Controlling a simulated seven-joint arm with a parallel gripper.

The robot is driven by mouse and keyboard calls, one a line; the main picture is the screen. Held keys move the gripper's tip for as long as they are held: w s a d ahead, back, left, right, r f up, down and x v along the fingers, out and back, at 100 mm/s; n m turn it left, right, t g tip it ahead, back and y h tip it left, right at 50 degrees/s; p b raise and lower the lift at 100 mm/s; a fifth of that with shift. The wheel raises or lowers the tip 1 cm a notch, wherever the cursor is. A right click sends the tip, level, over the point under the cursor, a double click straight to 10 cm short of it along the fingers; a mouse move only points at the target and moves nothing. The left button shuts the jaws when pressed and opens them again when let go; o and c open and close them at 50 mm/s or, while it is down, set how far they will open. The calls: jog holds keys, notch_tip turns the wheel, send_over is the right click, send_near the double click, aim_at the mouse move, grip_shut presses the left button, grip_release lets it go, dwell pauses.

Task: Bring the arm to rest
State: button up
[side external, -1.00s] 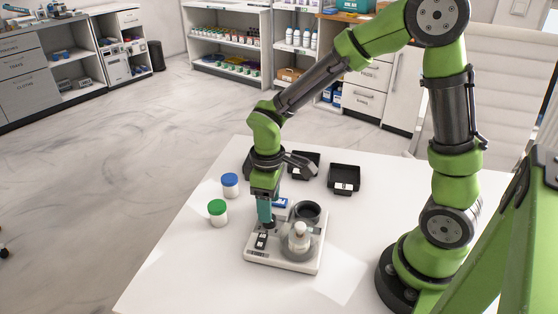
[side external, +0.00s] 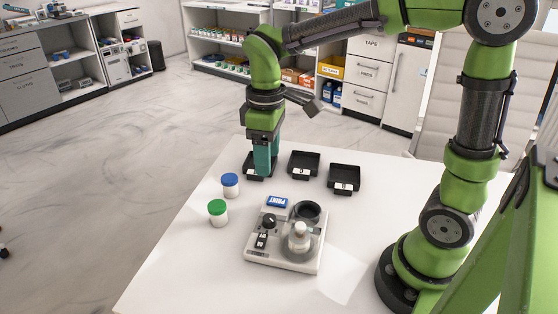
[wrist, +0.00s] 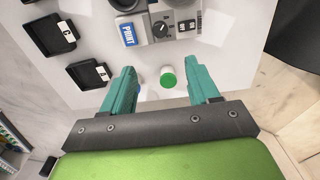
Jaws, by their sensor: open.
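My gripper (side external: 263,160) has teal fingers and hangs above the far left part of the white table (side external: 190,262), in front of the leftmost black tray in the side view. In the wrist view my gripper (wrist: 165,90) is open, with a wide gap between the fingers and nothing held. The green-lidded jar (wrist: 168,79) shows between and beyond the fingertips there. In the side view the green-lidded jar (side external: 218,213) stands on the table, clear of my gripper.
A white device (side external: 284,258) with a dark knob and a small white-capped bottle (side external: 299,238) stands mid-table, with a blue PRINT label (side external: 277,202) behind. A blue-lidded jar (side external: 230,185) stands at left. Black trays (side external: 344,177) line the back. The table's front is clear.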

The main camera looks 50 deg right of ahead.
jog(key=s+d+r+m+t+y, duration=0.2)
jog(key=s+d+r+m+t, duration=0.1)
jog(key=s+m+t, duration=0.4)
jog(key=s+r+m, duration=0.1)
jog(key=s, duration=0.2)
jog(key=shift+m, duration=0.3)
